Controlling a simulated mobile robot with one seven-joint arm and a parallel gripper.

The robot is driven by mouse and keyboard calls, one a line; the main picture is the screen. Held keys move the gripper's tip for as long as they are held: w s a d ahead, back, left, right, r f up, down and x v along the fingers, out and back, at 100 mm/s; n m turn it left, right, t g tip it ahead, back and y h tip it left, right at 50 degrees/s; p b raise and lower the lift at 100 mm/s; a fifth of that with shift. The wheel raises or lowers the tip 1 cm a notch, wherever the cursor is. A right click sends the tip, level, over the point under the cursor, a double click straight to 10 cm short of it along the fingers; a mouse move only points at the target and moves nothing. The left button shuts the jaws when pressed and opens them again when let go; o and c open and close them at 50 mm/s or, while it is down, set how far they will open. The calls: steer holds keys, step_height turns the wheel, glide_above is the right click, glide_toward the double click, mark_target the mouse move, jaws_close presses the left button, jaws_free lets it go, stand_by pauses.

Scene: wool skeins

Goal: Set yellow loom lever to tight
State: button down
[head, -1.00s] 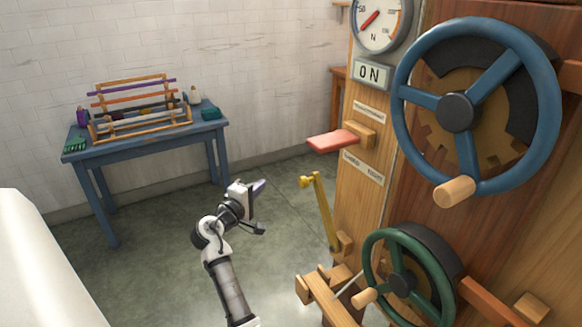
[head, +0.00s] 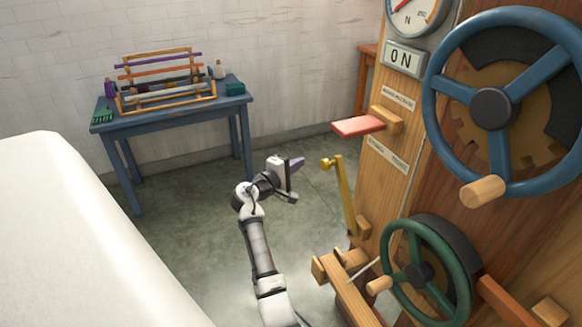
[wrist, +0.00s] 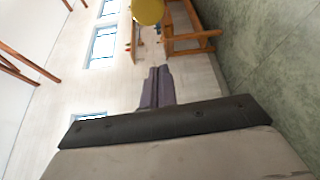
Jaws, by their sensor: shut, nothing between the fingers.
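The yellow lever (head: 346,197) stands at the left side of the wooden loom post in the head view, leaning up and to the left from its low pivot, with a round knob on top. In the wrist view, a round yellow shape (wrist: 148,11), which looks like its knob, is cut by the top edge. My gripper (head: 298,163) is just left of the knob in the head view, with a small visible gap. Its purple-grey fingers (wrist: 155,87) are shut together and empty. The small label plates on the post are too blurred to read surely.
A red paddle (head: 358,126) juts from the post above the lever. A green handwheel (head: 388,268) and wooden beams (head: 345,290) are below right, and a blue handwheel (head: 432,100) is above right. A blue table (head: 175,119) with a small loom stands behind. Open floor lies between.

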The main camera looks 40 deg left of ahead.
steer(key=shift+w+d+r+p, duration=0.1)
steer(key=shift+w+d+p, duration=1.45)
steer(key=shift+w+d, duration=0.25)
steer(key=shift+d, duration=0.1)
